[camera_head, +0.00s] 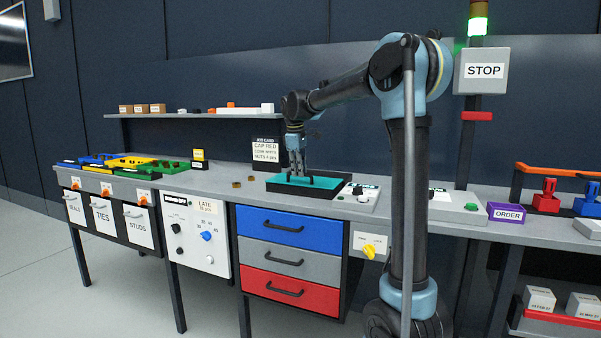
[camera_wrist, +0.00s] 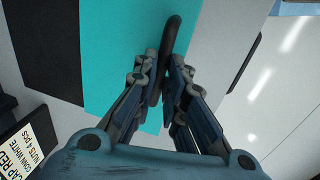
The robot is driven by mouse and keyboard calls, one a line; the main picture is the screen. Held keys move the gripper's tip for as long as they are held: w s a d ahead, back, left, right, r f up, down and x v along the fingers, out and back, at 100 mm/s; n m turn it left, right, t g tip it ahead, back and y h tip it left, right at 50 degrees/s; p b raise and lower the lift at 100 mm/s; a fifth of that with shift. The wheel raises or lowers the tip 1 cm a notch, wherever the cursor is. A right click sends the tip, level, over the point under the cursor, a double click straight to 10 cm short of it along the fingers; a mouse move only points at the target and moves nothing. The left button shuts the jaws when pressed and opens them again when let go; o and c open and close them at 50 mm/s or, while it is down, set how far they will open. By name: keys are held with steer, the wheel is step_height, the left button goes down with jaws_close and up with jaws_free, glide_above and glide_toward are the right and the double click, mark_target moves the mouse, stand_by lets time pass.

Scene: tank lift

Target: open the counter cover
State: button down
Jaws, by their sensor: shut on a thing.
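My gripper (camera_head: 297,172) is low over a teal panel with a dark edge (camera_head: 325,182) on the workbench. In the wrist view my gripper (camera_wrist: 167,70) points down, with its fingers closed on both sides of a black bar handle (camera_wrist: 172,35). The teal panel (camera_wrist: 110,60) lies under the fingers and to their left, and a light grey surface is to their right. Most of the handle below the fingertips is hidden by my fingers. Which part is the counter cover is not labelled in view. A white counter-like unit (camera_head: 361,198) stands just right of the panel.
A sign (camera_head: 266,150) stands behind the panel. Small brown rings (camera_head: 237,185) lie to its left. Coloured trays (camera_head: 130,163) are at the far left of the bench. A shelf (camera_head: 180,115) runs behind. Drawers (camera_head: 290,229) are below. A purple ORDER box (camera_head: 506,213) is to the right.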

steer(key=w+d, duration=0.1)
steer(key=w, duration=0.2)
steer(key=w+d, duration=0.1)
steer(key=w, duration=0.3)
steer(key=w+d, duration=0.2)
steer(key=w, duration=0.2)
steer(key=shift+w, duration=0.15)
steer(key=c, duration=1.7)
jaws_free()
steer(key=shift+o, duration=0.2)
step_height(320, 180, up, 12)
steer(key=s, duration=0.2)
steer(key=shift+a+f, duration=0.15)
steer(key=shift+a, duration=0.2)
